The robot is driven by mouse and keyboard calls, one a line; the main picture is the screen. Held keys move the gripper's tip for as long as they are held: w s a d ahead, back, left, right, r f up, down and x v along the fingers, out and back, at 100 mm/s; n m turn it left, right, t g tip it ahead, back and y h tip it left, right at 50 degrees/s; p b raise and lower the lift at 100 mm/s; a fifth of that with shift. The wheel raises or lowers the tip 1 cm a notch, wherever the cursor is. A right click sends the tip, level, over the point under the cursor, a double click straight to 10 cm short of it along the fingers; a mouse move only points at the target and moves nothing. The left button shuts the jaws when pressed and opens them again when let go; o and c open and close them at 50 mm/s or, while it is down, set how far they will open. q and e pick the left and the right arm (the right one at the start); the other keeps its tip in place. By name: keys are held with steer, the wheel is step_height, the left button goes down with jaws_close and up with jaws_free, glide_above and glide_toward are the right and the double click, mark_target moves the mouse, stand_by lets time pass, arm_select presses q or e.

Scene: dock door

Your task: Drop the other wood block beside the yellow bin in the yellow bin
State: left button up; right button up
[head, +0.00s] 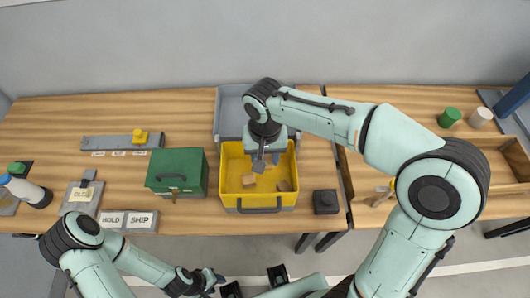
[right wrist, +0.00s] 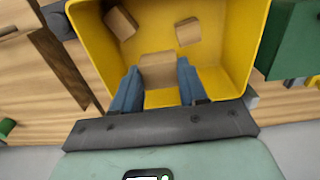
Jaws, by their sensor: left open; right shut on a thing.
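The yellow bin (head: 230,160) stands at the middle of the bench, with its handle toward me. My right gripper (right wrist: 158,78) is shut on a wood block (right wrist: 158,68) and holds it over the bin's inside. In the head view the arm partly hides this block. Two other wood blocks lie on the bin floor, one (head: 249,180) at the left and one (head: 285,185) at the right. They also show in the right wrist view (right wrist: 188,31) (right wrist: 121,23). My left gripper (head: 214,280) is open and empty, low at the front, off the bench.
A green box (head: 176,171) stands just left of the bin. A grey tray (head: 229,108) is behind it, and a dark block-like fixture (head: 325,201) is to its right. Green and white cylinders (head: 449,117) (head: 480,117) stand far right.

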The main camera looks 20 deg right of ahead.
mark_target(265, 159)
steer(key=o, duration=1.1)
steer(key=shift+w, duration=0.1)
arm_select(q)
steer(key=shift+w, duration=0.1)
arm_select(e)
steer(key=shift+r, duration=0.1)
arm_select(q)
steer(key=w+r+p, duration=0.1)
steer(key=r+p, duration=0.1)
steer(key=r, duration=0.1)
steer(key=shift+w, duration=0.4)
arm_select(e)
step_height(265, 159, up, 13)
arm_select(q)
steer(key=shift+s, duration=0.1)
